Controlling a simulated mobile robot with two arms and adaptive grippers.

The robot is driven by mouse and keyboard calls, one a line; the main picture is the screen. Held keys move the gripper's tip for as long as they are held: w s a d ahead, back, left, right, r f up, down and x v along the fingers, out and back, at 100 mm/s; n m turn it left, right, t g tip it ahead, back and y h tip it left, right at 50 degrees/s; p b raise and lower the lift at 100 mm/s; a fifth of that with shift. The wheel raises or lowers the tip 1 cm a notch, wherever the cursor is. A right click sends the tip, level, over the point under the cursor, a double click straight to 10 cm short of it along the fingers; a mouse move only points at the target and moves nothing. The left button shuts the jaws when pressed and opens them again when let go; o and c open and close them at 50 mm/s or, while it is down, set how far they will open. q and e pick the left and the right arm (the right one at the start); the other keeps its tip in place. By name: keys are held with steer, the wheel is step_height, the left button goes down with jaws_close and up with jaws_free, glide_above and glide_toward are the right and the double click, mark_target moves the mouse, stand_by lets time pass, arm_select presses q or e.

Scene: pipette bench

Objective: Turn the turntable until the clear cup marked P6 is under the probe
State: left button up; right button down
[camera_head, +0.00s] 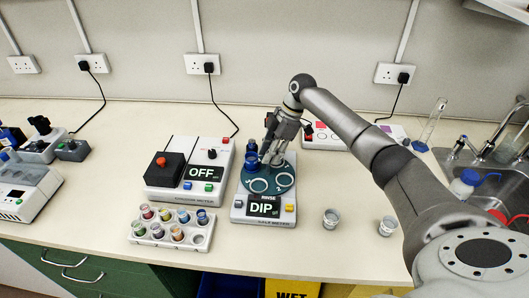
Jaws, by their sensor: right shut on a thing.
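The blue-green turntable (271,190) sits on top of a white meter whose screen (264,206) reads DIP. Two white ring marks show on its front half. A dark blue upright piece (252,161) stands at its left back edge. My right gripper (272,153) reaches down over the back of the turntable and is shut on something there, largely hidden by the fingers. The probe cannot be made out clearly behind the gripper. No P6 mark is readable, and I cannot tell which cup bears it. My left gripper is out of view.
A second meter (188,172) reading OFF stands close on the left. A white rack (146,239) of coloured cups lies in front of it. Two small clear cups (331,218) (387,226) stand on the bench to the right. A sink (470,160) is at far right.

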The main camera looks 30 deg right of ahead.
steer(key=shift+r, duration=0.1)
stand_by(0.4)
steer(key=c, duration=1.2)
jaws_free()
